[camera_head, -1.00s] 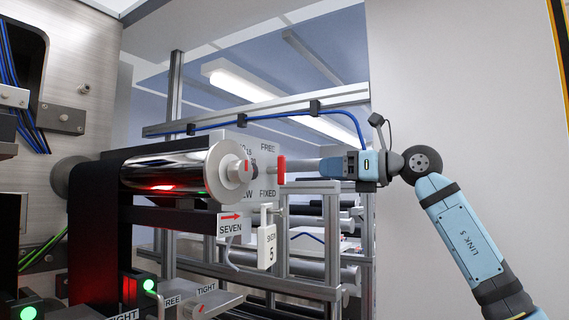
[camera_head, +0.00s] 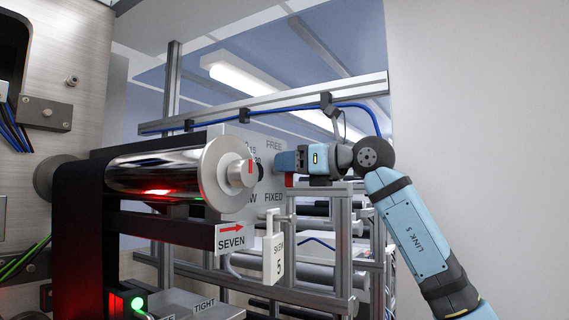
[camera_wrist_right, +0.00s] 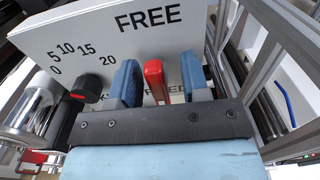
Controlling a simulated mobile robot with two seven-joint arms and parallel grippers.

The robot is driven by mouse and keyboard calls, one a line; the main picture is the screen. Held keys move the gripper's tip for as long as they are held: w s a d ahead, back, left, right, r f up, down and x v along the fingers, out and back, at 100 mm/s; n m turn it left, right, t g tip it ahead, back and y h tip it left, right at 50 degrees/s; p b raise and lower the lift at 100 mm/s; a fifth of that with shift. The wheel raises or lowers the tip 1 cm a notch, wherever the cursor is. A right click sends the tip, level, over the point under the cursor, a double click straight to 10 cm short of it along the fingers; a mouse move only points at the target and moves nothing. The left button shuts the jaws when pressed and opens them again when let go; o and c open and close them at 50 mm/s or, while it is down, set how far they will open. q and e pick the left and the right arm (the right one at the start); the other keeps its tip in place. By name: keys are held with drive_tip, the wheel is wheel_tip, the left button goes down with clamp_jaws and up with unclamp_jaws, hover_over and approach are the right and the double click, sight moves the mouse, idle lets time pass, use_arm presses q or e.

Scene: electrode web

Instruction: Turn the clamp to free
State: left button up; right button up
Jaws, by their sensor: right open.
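The clamp's red handle (camera_wrist_right: 156,80) stands between the two blue fingers of my right gripper (camera_wrist_right: 160,70) in the right wrist view. The fingers are open, with a gap on each side of the handle. In the head view my right gripper (camera_head: 283,161) is at the panel's right side, and a bit of the red handle (camera_head: 289,179) shows under it. The panel (camera_head: 225,143) carries the word FREE above the handle and FIXED below it. I cannot tell which word the handle points to. My left gripper is not in view.
A shiny roller (camera_head: 160,172) with a pale end disc lies left of the clamp. A black dial knob (camera_wrist_right: 88,89) with a number scale is close left of my fingers. A white SKEW tag (camera_head: 274,260) hangs below. A metal frame (camera_head: 345,235) stands behind.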

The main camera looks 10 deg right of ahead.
drive_tip(key=shift+w+a, duration=0.1)
drive_tip(key=shift+a, duration=0.1)
drive_tip(key=shift+s, duration=0.2)
clamp_jaws()
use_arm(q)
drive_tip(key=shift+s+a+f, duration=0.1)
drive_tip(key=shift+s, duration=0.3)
